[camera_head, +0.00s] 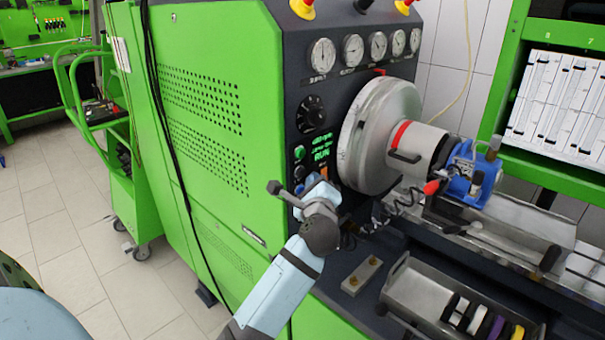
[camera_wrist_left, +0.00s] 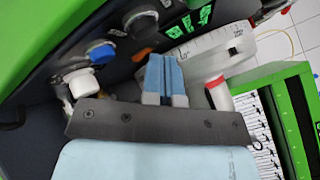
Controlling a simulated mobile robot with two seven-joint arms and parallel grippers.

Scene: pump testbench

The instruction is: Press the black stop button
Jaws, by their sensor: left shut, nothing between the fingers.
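The black button (camera_wrist_left: 140,22), a dark cap in a pale ring, is on the dark control panel in the left wrist view. It is between a blue button (camera_wrist_left: 100,52) and a green one at the top edge. In the head view the black button (camera_head: 298,173) shows small, below the green button (camera_head: 299,152). My left gripper (camera_head: 318,186) is in front of the panel's lower part, right of and a little below the black button. Its light blue fingers (camera_wrist_left: 163,64) are shut and empty, tips apart from the button in the picture. My right gripper is not in view.
A lit green display (camera_head: 322,149) reading RUN is beside the buttons. An orange part (camera_wrist_left: 143,54) shows near my fingertips. A large metal drum (camera_head: 375,140) and a blue pump (camera_head: 472,175) stand to the right. A tray (camera_head: 420,288) is below.

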